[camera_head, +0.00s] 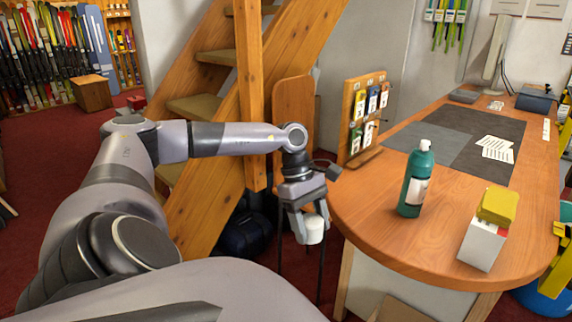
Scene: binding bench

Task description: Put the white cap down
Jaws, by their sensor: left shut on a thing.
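The white cap (314,229) is a small white cylinder held between the fingers of my left gripper (305,226). The gripper points down and is shut on the cap, just off the left edge of the wooden bench (385,222). The cap is in the air, with the floor and dark legs behind it. A green bottle (414,182) with a whitish top stands upright on the bench, to the right of the gripper. My right gripper is not in view.
A white box with a yellow block (497,206) on top stands near the bench's front right edge. A wooden display rack (363,117) stands at the back left. A grey mat (450,142) with papers lies behind the bottle. Wooden stairs rise behind my left arm.

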